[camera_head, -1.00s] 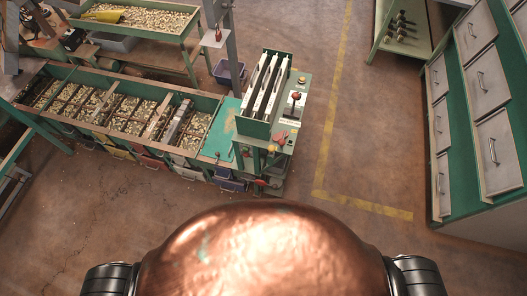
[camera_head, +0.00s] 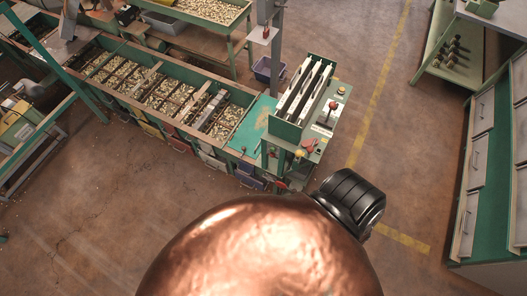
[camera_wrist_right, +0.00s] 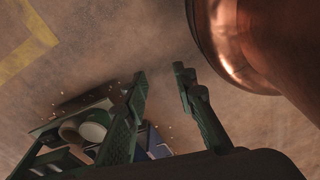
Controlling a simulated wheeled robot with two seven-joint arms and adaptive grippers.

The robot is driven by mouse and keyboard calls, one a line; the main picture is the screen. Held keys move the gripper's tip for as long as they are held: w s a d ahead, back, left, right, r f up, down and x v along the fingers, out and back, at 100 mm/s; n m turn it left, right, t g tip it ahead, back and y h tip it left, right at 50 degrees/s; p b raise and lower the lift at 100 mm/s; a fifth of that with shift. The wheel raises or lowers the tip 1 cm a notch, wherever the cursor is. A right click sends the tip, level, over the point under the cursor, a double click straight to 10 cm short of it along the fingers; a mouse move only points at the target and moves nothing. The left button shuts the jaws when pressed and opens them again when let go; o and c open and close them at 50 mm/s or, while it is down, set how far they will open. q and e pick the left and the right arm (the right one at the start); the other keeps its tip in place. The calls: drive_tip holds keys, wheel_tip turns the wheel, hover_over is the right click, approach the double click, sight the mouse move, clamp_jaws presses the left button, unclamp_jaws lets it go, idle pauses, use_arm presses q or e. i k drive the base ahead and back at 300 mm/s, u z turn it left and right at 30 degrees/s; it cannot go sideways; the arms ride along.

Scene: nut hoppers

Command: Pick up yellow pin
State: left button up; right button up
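I cannot pick out a yellow pin for certain in either view. A small yellow knob-like spot (camera_head: 299,154) shows on the front of the green machine (camera_head: 290,125) in the head view, too small to identify. My right gripper (camera_wrist_right: 160,71) shows in the right wrist view with its two dark green fingers apart and nothing between them, above the brown floor. My left gripper is not in view.
The long hopper bench (camera_head: 150,112) holds compartments of nuts, with coloured bins below. A shelf (camera_head: 452,57) with several dark pins stands upper right, beside grey drawers (camera_head: 469,165). The floor (camera_head: 70,220) is open. Round items (camera_wrist_right: 92,131) and a blue bin (camera_wrist_right: 156,141) lie beyond my right fingers.

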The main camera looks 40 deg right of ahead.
sight(299, 154)
drive_tip(key=u, duration=0.2)
drive_tip(key=i, duration=1.45)
drive_tip(key=z, duration=2.75)
